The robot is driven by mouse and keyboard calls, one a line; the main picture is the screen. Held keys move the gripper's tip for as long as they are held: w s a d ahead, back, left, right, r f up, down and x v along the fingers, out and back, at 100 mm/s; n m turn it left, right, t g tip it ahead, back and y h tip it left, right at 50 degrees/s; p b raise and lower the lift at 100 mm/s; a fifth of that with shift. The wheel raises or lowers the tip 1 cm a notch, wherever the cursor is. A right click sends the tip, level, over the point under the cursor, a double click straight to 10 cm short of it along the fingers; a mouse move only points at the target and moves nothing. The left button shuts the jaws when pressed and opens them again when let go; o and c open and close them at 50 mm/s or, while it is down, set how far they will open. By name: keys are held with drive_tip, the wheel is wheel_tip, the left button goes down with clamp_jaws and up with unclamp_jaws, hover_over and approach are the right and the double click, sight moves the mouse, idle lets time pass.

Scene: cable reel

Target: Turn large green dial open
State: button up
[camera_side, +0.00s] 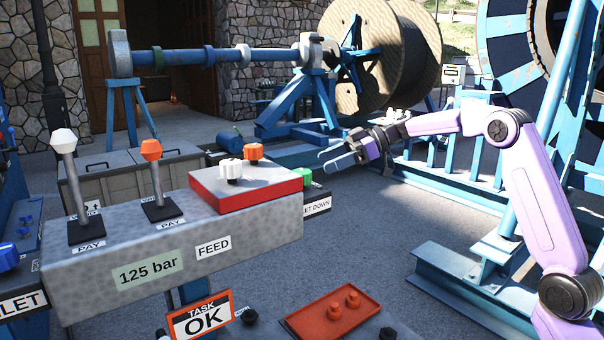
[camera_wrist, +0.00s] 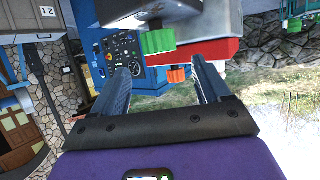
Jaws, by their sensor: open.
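The large green dial (camera_side: 303,177) sits at the right end of the grey console (camera_side: 150,240), partly hidden behind its edge. It also shows in the wrist view as a green ribbed knob (camera_wrist: 158,41) near the top centre, beyond my fingertips. My gripper (camera_side: 338,162) is a short way right of and above the dial in the side view, with its fingers pointing left. In the wrist view my gripper (camera_wrist: 160,68) has its fingers apart with nothing held between them. The fingers do not touch the dial.
A red box (camera_side: 245,192) with a white knob (camera_side: 230,170) and an orange knob (camera_side: 253,152) stands on the console. Two levers (camera_side: 152,150) rise at its left. A smaller orange knob (camera_wrist: 176,75) appears below the green one in the wrist view. Open ground (camera_side: 370,220) lies right of the console.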

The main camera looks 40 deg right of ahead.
sight(306, 171)
drive_tip(key=x, duration=0.8)
drive_tip(key=shift+a+f, duration=0.1)
drive_tip(key=c, duration=0.9)
